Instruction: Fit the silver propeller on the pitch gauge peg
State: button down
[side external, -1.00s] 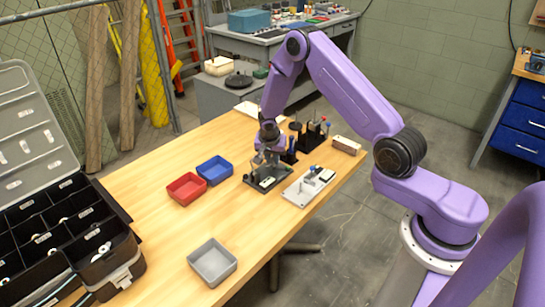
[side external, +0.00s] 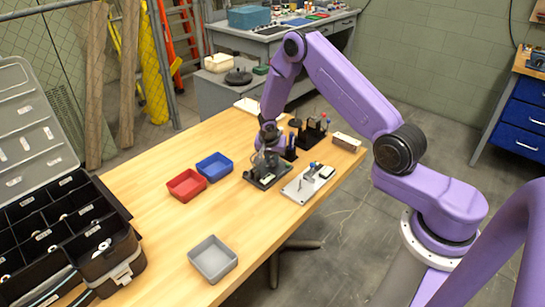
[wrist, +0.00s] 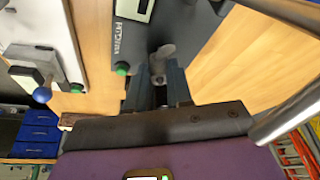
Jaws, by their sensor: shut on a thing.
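The silver propeller (wrist: 161,58) shows in the wrist view as a small grey bladed piece at my fingertips. My gripper (wrist: 158,88) is shut on it. The pitch gauge (wrist: 190,28) is a dark plate with a pale display and a green button, just beyond the propeller. In the side view my gripper (side external: 266,163) is low over the gauge (side external: 265,183), too small there to show the propeller. I cannot make out the peg, and cannot tell whether the propeller touches it.
A white plate fixture (side external: 308,184) with a blue knob stands right of the gauge. Red (side external: 187,186) and blue (side external: 215,168) bins are to the left, a grey bin (side external: 212,260) in front. A dark tool rack (side external: 312,138) stands behind. The table's left middle is clear.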

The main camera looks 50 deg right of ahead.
jog(key=shift+f, duration=0.3)
jog(key=c, duration=0.9)
grip_release()
jog(key=shift+d+r+v, duration=0.1)
jog(key=shift+d+v, duration=0.1)
jog(key=shift+v, duration=3.35)
jog(key=shift+d+r+v, duration=0.1)
jog(key=shift+d+v, duration=0.05)
jog(key=shift+v, duration=3.35)
jog(key=shift+d+v, duration=0.2)
jog(key=shift+v, duration=3.35)
jog(key=shift+w, duration=0.2)
